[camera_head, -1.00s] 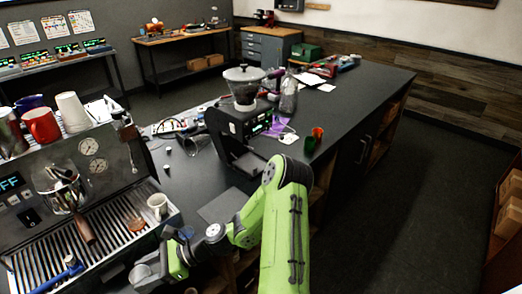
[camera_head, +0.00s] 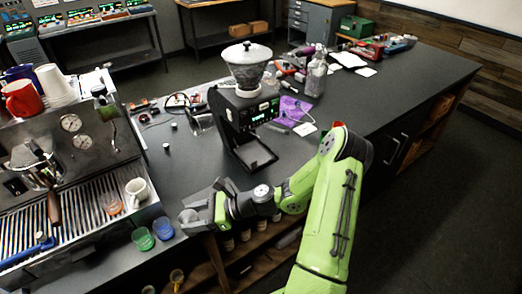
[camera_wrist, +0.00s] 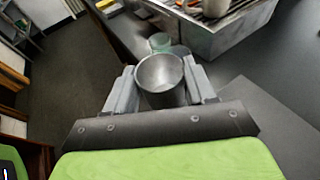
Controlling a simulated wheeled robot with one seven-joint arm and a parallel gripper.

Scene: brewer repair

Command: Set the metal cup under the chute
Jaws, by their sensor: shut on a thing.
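The metal cup (camera_wrist: 162,72) is gripped between the two fingers of my gripper (camera_wrist: 163,90) in the wrist view, with its open mouth facing the camera. In the head view my gripper (camera_head: 203,208) is at the front counter edge, left of and nearer than the grinder; the cup (camera_head: 188,216) shows as a small grey shape at its tip. The black grinder (camera_head: 228,112) stands on the counter with a clear hopper (camera_head: 248,70) on top. Its base tray (camera_head: 256,155) looks empty. The chute itself is hard to make out.
The espresso machine (camera_head: 75,150) stands at left, with a white cup (camera_head: 137,192) on its grate. A green glass (camera_head: 143,239) and a blue glass (camera_head: 163,228) stand close left of my gripper.

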